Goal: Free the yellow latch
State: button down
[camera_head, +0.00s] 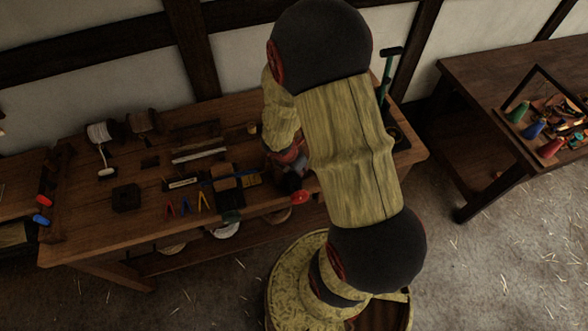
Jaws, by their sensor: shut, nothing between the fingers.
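A dark block (126,198) sits left of the row. A red-ended tool (302,197) lies by my gripper. A second table (490,75) at the right bears a tray with coloured cones.

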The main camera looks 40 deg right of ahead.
jog(key=shift+s+d+n, duration=0.1)
jog(key=shift+d+n, duration=0.05)
jog(key=shift+n, duration=0.15)
jog(key=shift+w, duration=0.8)
